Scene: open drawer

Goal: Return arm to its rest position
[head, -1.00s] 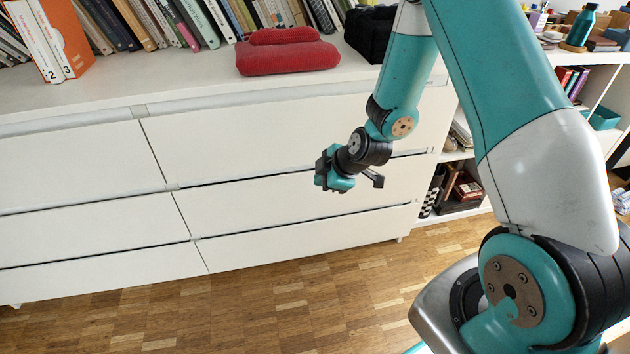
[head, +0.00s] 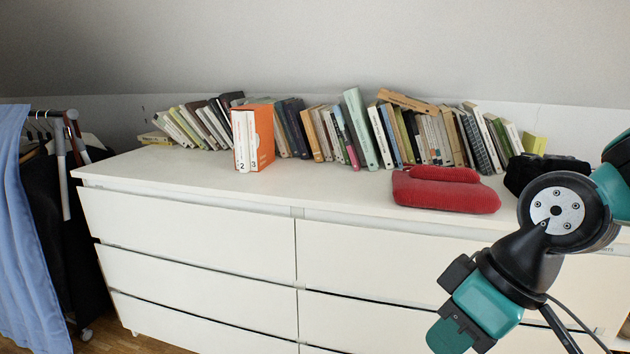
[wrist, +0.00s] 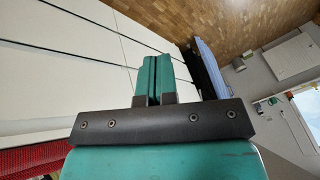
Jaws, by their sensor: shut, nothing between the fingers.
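My gripper (head: 450,336) is at the lower right of the head view, in front of the dresser's right-hand drawers, with its teal fingers pointing down and left. In the wrist view its two teal fingers (wrist: 154,78) lie side by side, shut and empty. The white dresser (head: 200,225) fills the lower middle of the head view. Its drawer fronts that show look flush and closed; the lower right ones are partly hidden behind my gripper.
On the dresser top are a row of books (head: 325,130), an orange and white book set (head: 252,138), a red cushion-like item (head: 445,192) and a dark item (head: 540,170). A clothes rack (head: 45,225) with a blue cloth stands left. Wood floor (wrist: 180,22) shows in the wrist view.

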